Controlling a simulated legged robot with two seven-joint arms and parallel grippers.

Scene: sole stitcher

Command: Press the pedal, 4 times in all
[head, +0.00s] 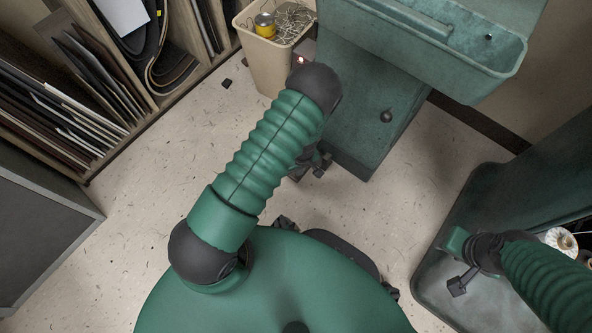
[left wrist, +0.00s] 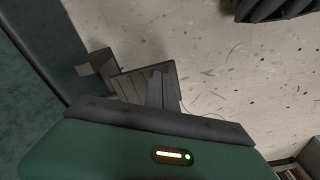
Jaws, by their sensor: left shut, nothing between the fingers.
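The pedal (left wrist: 133,88) is a dark ribbed plate low beside a green wall in the left wrist view. A grey block (left wrist: 98,64) joins its upper left. My left gripper (left wrist: 160,88) is shut and empty, with its fingertips over the pedal plate. I cannot tell whether they touch it. In the head view my left gripper (head: 316,166) points down beside the green cabinet, partly behind my forearm. The pedal is not clear there. My right arm comes in at the lower right, over the green machine base; its jaw state is unclear.
The green cabinet (head: 365,120) carries a trough (head: 440,50). A beige bin (head: 268,65) with tangled thread stands left of it. A shelf with sheets (head: 75,95) is at the left. A green machine base (head: 440,220) is at the right. Speckled floor lies clear between.

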